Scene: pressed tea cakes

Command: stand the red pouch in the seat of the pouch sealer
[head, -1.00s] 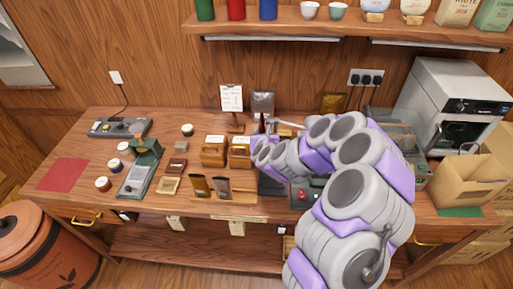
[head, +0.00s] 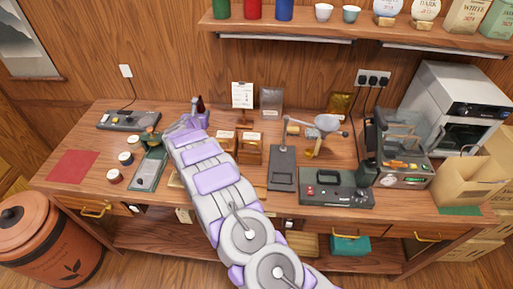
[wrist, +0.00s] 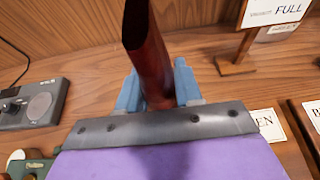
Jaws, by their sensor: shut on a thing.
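The red pouch (wrist: 148,55) stands upright between the blue fingers of my gripper (wrist: 158,88) in the wrist view. The gripper is shut on its lower part. In the head view the pouch shows as a small dark red shape (head: 200,104) above my gripper (head: 194,116), over the back left of the bench. A low grey corded appliance (head: 128,120) at the back left looks like the pouch sealer; it is left of the pouch and apart from it. It also shows in the wrist view (wrist: 30,104). Its seat cannot be made out.
Small round jars (head: 114,176) and a green device (head: 150,170) stand left of my arm. Wooden holders (head: 249,150) and a sign (head: 242,95) stand to its right. A red mat (head: 73,166) lies bare at the left. My arm hides part of the bench.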

